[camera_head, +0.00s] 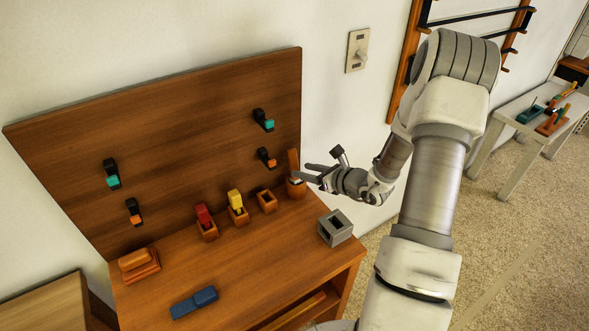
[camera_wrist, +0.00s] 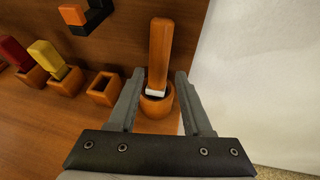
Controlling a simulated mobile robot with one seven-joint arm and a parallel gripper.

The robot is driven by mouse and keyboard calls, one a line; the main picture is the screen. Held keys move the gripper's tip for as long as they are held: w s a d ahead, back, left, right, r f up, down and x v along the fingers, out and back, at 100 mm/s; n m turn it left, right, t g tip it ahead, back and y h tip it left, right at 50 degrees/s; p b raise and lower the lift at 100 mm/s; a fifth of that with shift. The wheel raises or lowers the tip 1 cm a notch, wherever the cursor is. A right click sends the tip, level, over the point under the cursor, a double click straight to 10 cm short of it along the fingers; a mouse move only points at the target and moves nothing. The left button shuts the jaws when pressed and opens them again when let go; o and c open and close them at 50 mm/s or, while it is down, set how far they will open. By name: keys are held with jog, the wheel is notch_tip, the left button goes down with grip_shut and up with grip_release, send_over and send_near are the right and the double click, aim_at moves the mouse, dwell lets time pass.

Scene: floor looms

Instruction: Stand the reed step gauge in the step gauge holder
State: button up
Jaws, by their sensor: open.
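An orange-brown bar (camera_wrist: 160,50) with a white lower part, apparently the reed step gauge, stands nearly upright in a round wooden cup (camera_wrist: 155,106), apparently the step gauge holder. In the head view the bar (camera_head: 293,161) and cup (camera_head: 296,188) are at the right end of the bench, against the back board. My gripper (camera_wrist: 159,74) is open, its fingers on either side of the bar, with gaps visible on both sides. In the head view my gripper (camera_head: 309,174) reaches in from the right. The bar's bottom is hidden inside the cup.
An empty wooden holder (camera_head: 266,201) and holders with a yellow block (camera_head: 236,199) and red block (camera_head: 204,214) stand left of the cup. A grey hollow block (camera_head: 335,228) is nearer the front right. A blue piece (camera_head: 194,302) lies in front. The bench centre is clear.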

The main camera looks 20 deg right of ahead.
aim_at(297, 168)
jog(key=x, duration=0.4)
jog(key=shift+w+a+r, duration=0.1)
jog(key=shift+w+a, duration=0.15)
jog(key=shift+w, duration=0.15)
grip_shut()
